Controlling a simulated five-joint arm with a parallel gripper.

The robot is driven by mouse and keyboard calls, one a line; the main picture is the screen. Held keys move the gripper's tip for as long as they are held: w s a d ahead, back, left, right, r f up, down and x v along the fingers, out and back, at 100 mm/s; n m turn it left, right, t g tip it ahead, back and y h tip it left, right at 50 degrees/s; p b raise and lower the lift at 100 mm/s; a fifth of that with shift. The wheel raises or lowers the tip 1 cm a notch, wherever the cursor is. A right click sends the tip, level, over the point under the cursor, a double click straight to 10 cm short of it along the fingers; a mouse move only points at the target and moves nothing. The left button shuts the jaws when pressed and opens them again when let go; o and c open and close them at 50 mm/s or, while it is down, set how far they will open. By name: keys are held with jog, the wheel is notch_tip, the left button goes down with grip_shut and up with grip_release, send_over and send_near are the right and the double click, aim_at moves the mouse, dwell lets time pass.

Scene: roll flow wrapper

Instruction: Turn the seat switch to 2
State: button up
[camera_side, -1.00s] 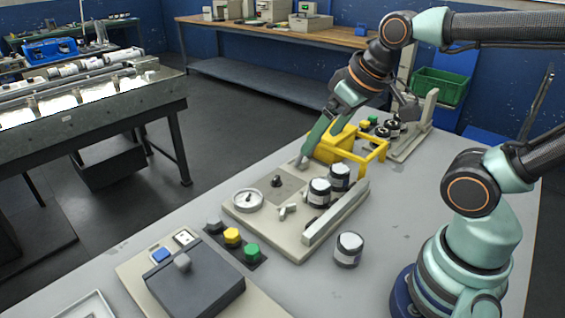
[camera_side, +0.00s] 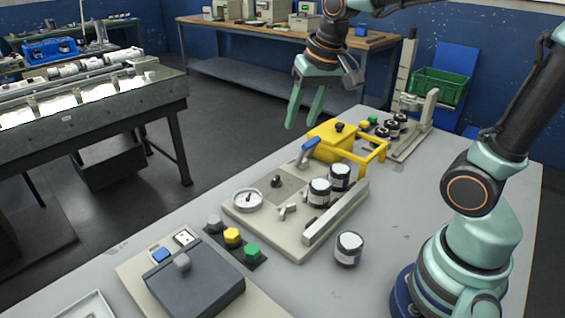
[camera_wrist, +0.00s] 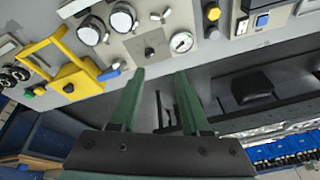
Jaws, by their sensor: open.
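My gripper (camera_side: 303,122) is open and empty, raised in the air beyond the beige panel (camera_side: 243,220). Its two green fingers also show in the wrist view (camera_wrist: 160,75), apart with nothing between them. On the panel are a small black knob (camera_side: 277,181), a grey winged switch (camera_side: 288,211), and a white round gauge (camera_side: 248,199). A blue-handled lever (camera_side: 309,145) stands by the panel's far end. In the wrist view the black knob (camera_wrist: 150,51) and winged switch (camera_wrist: 161,14) lie beyond the fingertips. No label is readable, so I cannot tell which is the seat switch or its setting.
A yellow frame (camera_side: 374,158) stands beyond the panel. White-topped black jars (camera_side: 340,177) stand on it beside a raised rail (camera_side: 336,214); another jar (camera_side: 348,250) is on the table. Grey, yellow (camera_side: 232,236) and green buttons sit near the front.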

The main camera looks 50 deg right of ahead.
jog(key=w+d+f+m+g, duration=0.25)
jog(key=w+f+m, duration=0.2)
jog(key=w, duration=0.35)
jog(key=m+g, duration=0.1)
jog(key=m, duration=0.4)
send_over(276, 177)
notch_tip(276, 177, down, 6)
notch_tip(276, 177, down, 12)
jog(key=shift+f, duration=0.1)
grip_shut()
